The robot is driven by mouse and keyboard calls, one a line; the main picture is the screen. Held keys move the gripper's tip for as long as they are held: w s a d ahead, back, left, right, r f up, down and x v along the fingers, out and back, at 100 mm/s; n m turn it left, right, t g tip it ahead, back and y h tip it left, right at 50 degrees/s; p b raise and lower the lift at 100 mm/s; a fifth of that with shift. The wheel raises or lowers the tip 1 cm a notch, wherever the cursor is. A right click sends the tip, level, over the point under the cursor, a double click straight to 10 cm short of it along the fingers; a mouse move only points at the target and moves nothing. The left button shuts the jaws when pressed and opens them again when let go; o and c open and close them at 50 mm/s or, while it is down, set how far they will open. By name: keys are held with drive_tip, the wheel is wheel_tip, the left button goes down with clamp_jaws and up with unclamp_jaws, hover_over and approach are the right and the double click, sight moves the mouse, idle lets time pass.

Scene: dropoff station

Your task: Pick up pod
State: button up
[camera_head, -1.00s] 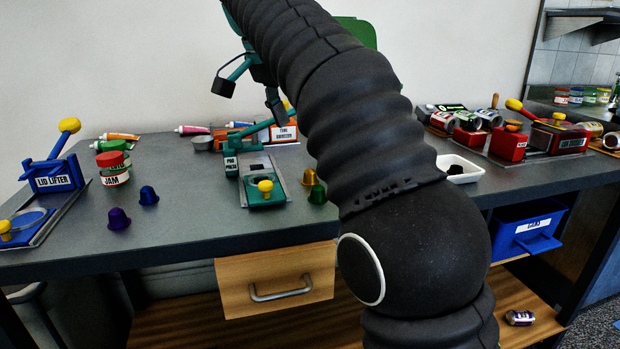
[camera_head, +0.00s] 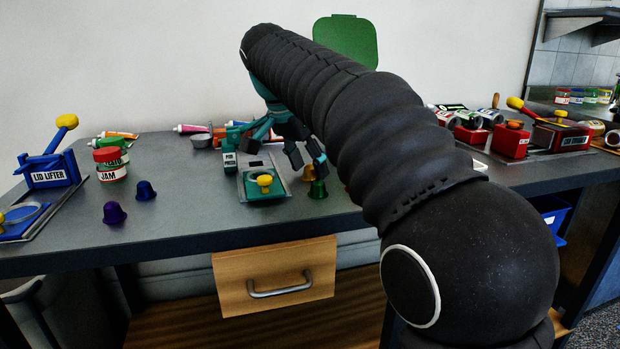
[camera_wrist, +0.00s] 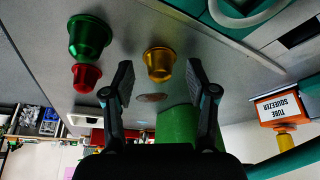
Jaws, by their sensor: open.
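A gold pod (camera_head: 308,173) and a green pod (camera_head: 318,189) stand on the table right of the pod press (camera_head: 265,187). My gripper (camera_head: 306,160) is open just above the gold pod, pointing down. In the wrist view the gold pod (camera_wrist: 160,63) shows between the spread fingers of my gripper (camera_wrist: 161,82), apart from both. The green pod (camera_wrist: 90,37) and a red pod (camera_wrist: 86,76) show left of the fingers. The red pod is hidden in the head view.
A tube squeezer (camera_wrist: 284,108) shows at right in the wrist view. Red devices (camera_head: 510,139) and cans stand at right. My arm covers part of the table; its front edge is clear.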

drive_tip(key=shift+f, duration=0.15)
drive_tip(key=c, duration=0.9)
drive_tip(key=shift+w+r+p, duration=0.1)
drive_tip(key=shift+r+p, duration=0.55)
drive_tip(key=shift+r, duration=1.3)
drive_tip(key=shift+d+r, duration=0.2)
drive_tip(key=shift+r, duration=0.1)
drive_tip(key=s+d+r, duration=0.4)
drive_tip(key=d+r, duration=0.2)
drive_tip(key=d, duration=0.3)
drive_tip(key=a+n, duration=0.2)
drive_tip(key=a, duration=0.4)
drive_tip(key=w+a+f+n+y+p, duration=0.1)
drive_tip(key=a+n, duration=0.1)
drive_tip(key=a, duration=0.4)
drive_tip(key=w+a+f+n+y, duration=0.1)
drive_tip(key=a+n, duration=0.1)
drive_tip(key=a, duration=0.4)
drive_tip(key=shift+a+f+t, duration=0.25)
drive_tip(key=shift+a+t, duration=0.05)
drive_tip(key=shift+t, duration=0.1)
